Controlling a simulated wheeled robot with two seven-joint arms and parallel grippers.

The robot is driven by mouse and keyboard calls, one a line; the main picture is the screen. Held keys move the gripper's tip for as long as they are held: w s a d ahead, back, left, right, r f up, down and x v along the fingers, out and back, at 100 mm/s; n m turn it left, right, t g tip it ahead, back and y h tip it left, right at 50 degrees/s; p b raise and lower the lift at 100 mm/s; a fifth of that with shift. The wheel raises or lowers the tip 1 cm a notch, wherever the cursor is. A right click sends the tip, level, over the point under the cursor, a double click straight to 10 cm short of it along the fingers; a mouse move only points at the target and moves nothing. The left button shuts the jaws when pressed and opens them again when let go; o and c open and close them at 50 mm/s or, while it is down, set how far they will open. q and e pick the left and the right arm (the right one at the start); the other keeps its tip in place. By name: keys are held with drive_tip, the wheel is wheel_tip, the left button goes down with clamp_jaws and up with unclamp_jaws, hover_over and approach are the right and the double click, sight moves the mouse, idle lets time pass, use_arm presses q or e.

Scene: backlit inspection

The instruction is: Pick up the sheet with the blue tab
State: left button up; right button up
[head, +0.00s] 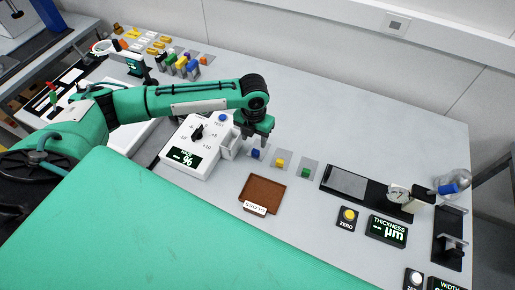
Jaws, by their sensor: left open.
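Three small grey sheets lie in a row on the grey bench in the head view. The sheet with the blue tab (255,154) is the leftmost. To its right lie the sheet with the yellow tab (280,162) and the sheet with the green tab (305,172). My left gripper (257,140) is open, pointing down, just above and behind the blue tab. It hides part of that sheet. Whether its fingers touch the sheet cannot be told. My right gripper is not in view.
A white meter with a % display (184,157) stands close to the left of the gripper. A brown tray (278,190) lies in front of the sheets. A thickness gauge display (386,231) and a ZERO button (348,216) are at the right. The bench behind the sheets is clear.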

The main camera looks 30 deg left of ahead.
sight(255, 151)
use_arm(q)
drive_tip(key=shift+f, duration=0.9)
drive_tip(key=shift+f+p, duration=0.5)
drive_tip(key=f, duration=0.1)
drive_tip(key=f+p, duration=0.1)
drive_tip(key=f, duration=0.1)
drive_tip(key=shift+w+f+p, duration=0.2)
drive_tip(key=shift+w+p, duration=0.05)
drive_tip(key=shift+p, duration=0.1)
drive_tip(key=shift+f, duration=0.6)
drive_tip(key=c, duration=1)
drive_tip(key=shift+c, duration=0.3)
drive_tip(key=shift+r, duration=0.15)
